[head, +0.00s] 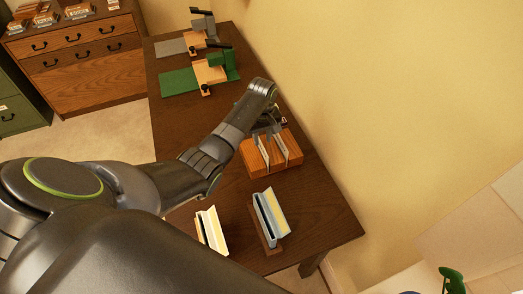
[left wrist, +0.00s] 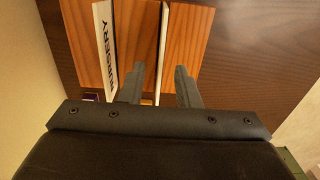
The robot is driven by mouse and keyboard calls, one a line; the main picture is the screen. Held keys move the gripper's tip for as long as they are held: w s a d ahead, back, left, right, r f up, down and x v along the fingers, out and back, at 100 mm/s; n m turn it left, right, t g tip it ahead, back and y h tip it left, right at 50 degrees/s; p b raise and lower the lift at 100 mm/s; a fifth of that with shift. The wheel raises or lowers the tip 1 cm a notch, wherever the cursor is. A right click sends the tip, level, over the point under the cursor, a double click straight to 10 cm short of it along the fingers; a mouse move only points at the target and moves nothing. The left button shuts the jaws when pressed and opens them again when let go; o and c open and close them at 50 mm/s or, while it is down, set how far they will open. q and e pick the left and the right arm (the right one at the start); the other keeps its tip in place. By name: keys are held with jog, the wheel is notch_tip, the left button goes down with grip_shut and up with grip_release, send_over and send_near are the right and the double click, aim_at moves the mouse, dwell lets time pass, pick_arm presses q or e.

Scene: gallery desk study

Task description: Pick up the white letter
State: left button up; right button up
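A wooden letter rack (head: 257,164) stands on the dark desk, with thin pale upright pieces in its slots. My left gripper (head: 268,124) is over the rack's far side. In the left wrist view the gripper (left wrist: 160,82) is open, its two fingers apart. A thin upright white letter (left wrist: 162,42), seen nearly edge-on, runs between the fingers, with no clear contact on both sides. To its left a white strip lettered "NURSERY" (left wrist: 106,45) stands in the rack (left wrist: 185,40). The gripper partly hides the rack in the head view. My right gripper is not in view.
Two small upright holders (head: 212,232) (head: 270,215) stand on the desk's near end. A green stand (head: 220,65) and a grey stand (head: 200,32) are at its far end. The yellow wall (head: 340,90) is close along the right.

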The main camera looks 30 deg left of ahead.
aim_at(261, 143)
pick_arm(q)
jog(key=shift+w+a+f, duration=0.1)
jog(key=shift+f, duration=1)
jog(key=shift+w+a+f, duration=0.1)
jog(key=shift+f, duration=1)
jog(key=shift+s, duration=0.1)
grip_shut()
